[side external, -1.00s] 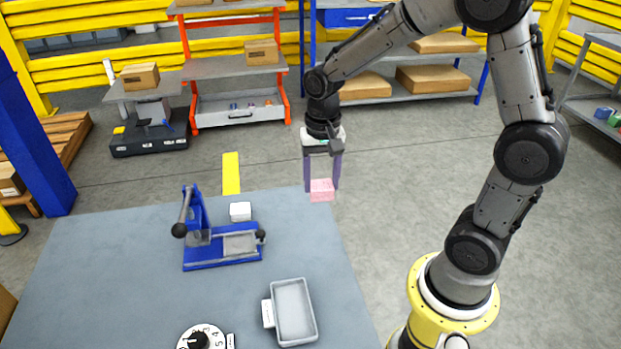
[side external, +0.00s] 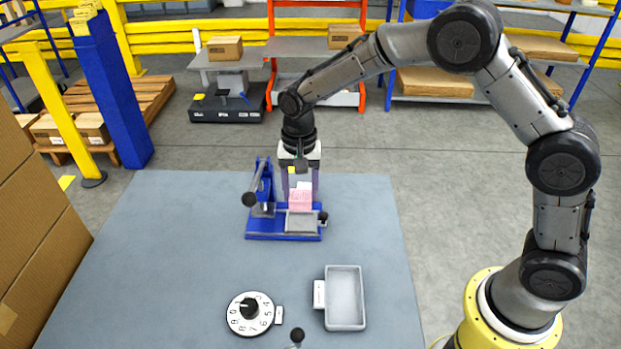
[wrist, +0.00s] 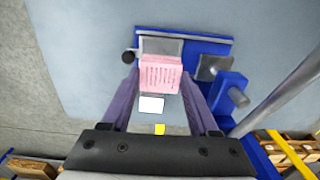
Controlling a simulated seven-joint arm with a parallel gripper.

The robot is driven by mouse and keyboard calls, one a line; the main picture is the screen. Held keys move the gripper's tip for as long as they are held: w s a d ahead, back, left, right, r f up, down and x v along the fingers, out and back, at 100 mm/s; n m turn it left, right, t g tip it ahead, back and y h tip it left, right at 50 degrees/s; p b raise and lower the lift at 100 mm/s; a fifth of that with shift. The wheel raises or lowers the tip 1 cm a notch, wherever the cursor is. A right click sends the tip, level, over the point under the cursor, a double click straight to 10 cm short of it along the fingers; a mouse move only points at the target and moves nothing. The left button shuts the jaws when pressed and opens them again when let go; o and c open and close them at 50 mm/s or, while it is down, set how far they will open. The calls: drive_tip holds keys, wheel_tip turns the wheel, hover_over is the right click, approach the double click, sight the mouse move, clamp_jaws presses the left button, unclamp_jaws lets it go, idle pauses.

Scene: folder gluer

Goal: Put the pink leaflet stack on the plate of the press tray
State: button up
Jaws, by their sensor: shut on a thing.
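The pink leaflet stack (side external: 300,199) is held between the two purple fingers of my gripper (side external: 301,192). In the wrist view the pink stack (wrist: 160,75) sits between the fingertips, with printed lines on its face. The blue press (side external: 254,238) stands on the table with its lever at the left. Its grey tray plate (side external: 301,224) shows just below the stack in the side view. In the wrist view the plate (wrist: 161,47) is partly hidden by the stack. I cannot tell whether the stack touches the plate.
A white block (wrist: 152,104) lies beside the press. A grey tray (side external: 345,297) and a numbered dial (side external: 250,313) are at the front of the table. The press lever (side external: 261,178) rises close to the left of my gripper. The left part of the table is clear.

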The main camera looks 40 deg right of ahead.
sight(302, 208)
drive_tip(key=shift+f, duration=2.75)
drive_tip(key=o, duration=1.4)
drive_tip(key=shift+s, duration=0.1)
drive_tip(key=shift+d, duration=0.1)
drive_tip(key=shift+r, duration=5)
